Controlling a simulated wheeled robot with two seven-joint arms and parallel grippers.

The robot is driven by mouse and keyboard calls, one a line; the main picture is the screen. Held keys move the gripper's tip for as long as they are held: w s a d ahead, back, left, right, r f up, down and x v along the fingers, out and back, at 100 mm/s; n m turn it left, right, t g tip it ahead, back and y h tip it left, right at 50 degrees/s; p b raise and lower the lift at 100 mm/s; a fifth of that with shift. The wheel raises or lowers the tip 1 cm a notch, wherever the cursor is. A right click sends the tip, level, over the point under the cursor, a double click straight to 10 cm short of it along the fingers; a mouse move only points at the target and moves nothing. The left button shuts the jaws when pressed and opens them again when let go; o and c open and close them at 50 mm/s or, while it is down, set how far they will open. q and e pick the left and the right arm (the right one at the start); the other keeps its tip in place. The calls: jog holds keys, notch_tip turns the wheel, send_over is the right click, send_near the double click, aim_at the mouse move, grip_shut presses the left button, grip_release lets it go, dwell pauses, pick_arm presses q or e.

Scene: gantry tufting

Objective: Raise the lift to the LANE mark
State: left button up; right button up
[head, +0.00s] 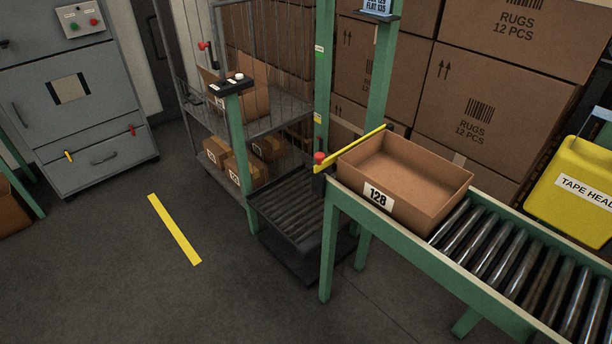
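The lift's black roller platform (292,212) sits low between green posts, clearly below the roller lane (492,262). The green mast (323,85) carries a small green label (319,50) and a small yellow label (318,118). Their lettering is too small to read, so I cannot tell which is the LANE mark. A control box (232,86) with a white knob or button on top stands on a green post in front of the cage cart. Neither of my grippers is in view.
An open carton marked 128 (405,184) sits at the lane's near end, behind a yellow bar (352,149) with a red knob. A cage cart (247,125) holds small boxes. A grey cabinet (75,110) stands left. Floor around the yellow line (174,229) is clear.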

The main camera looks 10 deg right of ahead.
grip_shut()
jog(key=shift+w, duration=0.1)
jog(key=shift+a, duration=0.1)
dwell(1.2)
